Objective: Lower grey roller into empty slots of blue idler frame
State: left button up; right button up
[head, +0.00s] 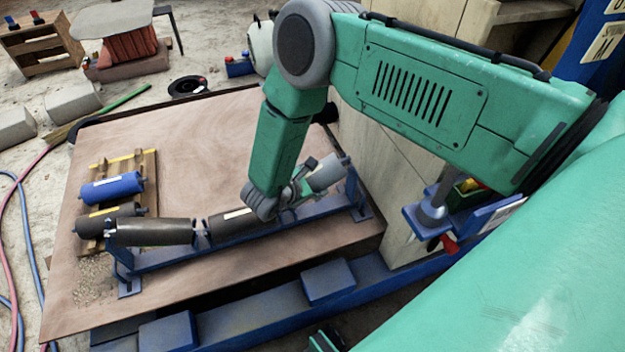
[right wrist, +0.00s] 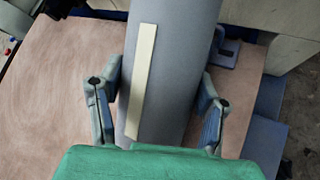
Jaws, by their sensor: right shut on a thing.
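The blue idler frame (head: 185,257) lies across the brown board, with upright brackets at both ends. A dark roller (head: 155,232) sits at its left end, and another dark roller (head: 228,223) with a pale label is at its middle. The grey roller (head: 326,173) is over the frame's right part, tilted up to the right. My right gripper (head: 300,190) is around it. In the right wrist view, the gripper's fingers (right wrist: 158,105) flank the grey roller (right wrist: 175,70), which has a cream strip. The slots under it are hidden, so seating cannot be told.
A wooden pallet (head: 149,165) at left holds a blue roller (head: 112,188) and a dark roller (head: 108,220). Wooden panels stand close behind the frame's right end. A blue beam (head: 250,318) runs along the front. The board's upper middle (head: 200,140) is clear.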

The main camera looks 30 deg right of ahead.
jog(key=shift+d+f+b, duration=0.5)
jog(key=shift+f+b, duration=0.05)
jog(key=shift+f, duration=0.35)
jog(key=o, duration=1.8)
jog(key=shift+c, duration=0.2)
jog(key=shift+s, duration=0.15)
jog(key=shift+a, duration=0.15)
jog(key=shift+a+r, duration=0.15)
jog(key=shift+a, duration=0.1)
jog(key=v, duration=1.1)
jog(key=shift+r, duration=0.1)
jog(key=shift+a, duration=0.1)
